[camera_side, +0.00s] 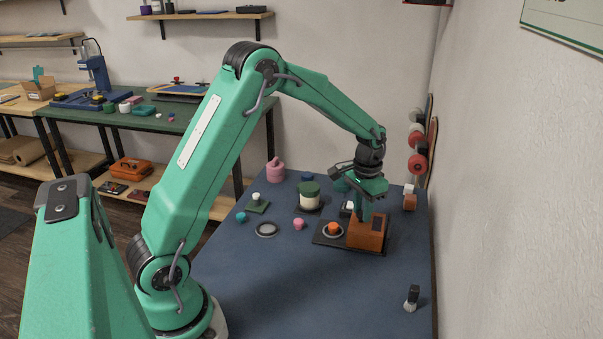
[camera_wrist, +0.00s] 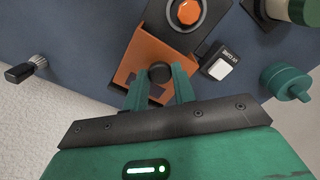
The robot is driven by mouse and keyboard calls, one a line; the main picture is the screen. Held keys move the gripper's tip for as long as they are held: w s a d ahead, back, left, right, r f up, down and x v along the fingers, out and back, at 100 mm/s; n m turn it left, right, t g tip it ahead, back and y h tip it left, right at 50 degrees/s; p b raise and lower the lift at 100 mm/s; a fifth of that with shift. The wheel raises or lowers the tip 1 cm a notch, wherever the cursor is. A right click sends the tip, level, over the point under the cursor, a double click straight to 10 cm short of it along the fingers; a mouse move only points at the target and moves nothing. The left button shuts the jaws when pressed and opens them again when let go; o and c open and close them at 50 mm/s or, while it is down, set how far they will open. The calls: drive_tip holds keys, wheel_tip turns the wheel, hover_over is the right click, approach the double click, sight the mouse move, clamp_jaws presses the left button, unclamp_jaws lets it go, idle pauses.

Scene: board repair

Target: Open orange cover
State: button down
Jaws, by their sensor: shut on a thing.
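The orange cover (camera_side: 367,231) is a boxy orange-brown piece at the right end of a dark base plate (camera_side: 325,239). In the wrist view the orange cover (camera_wrist: 152,45) has a dark round knob (camera_wrist: 159,72) near its edge. My gripper (camera_side: 365,214) reaches down onto the cover from above. In the wrist view my gripper (camera_wrist: 160,84) has its two green fingers on either side of the knob, shut on it. The fingers hide part of the cover. An orange round button (camera_side: 333,229) in a grey ring sits on the plate beside the cover.
A green-lidded jar (camera_side: 309,196), pink knob (camera_side: 298,224) and grey ring (camera_side: 266,229) stand to the left. A brush (camera_side: 412,298) lies front right. The blue mat's (camera_side: 300,290) front is clear.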

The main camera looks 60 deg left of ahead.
drive_tip(key=shift+r, duration=0.1)
drive_tip(key=c, duration=1.1)
unclamp_jaws()
drive_tip(key=shift+c, duration=0.2)
wheel_tip(320, 180, up, 7)
drive_tip(key=shift+r, duration=0.4)
drive_tip(key=s+d+r+t, duration=0.3)
drive_tip(key=s+d+r, duration=0.2)
drive_tip(key=s+r, duration=0.6)
drive_tip(key=s+d+f+t, duration=0.1)
drive_tip(key=s, duration=0.6)
drive_tip(key=s+d+t, duration=0.1)
drive_tip(key=s, duration=0.7)
drive_tip(key=shift+d+f+t, duration=0.25)
drive_tip(key=shift+f+t, duration=0.05)
drive_tip(key=shift+f, duration=0.05)
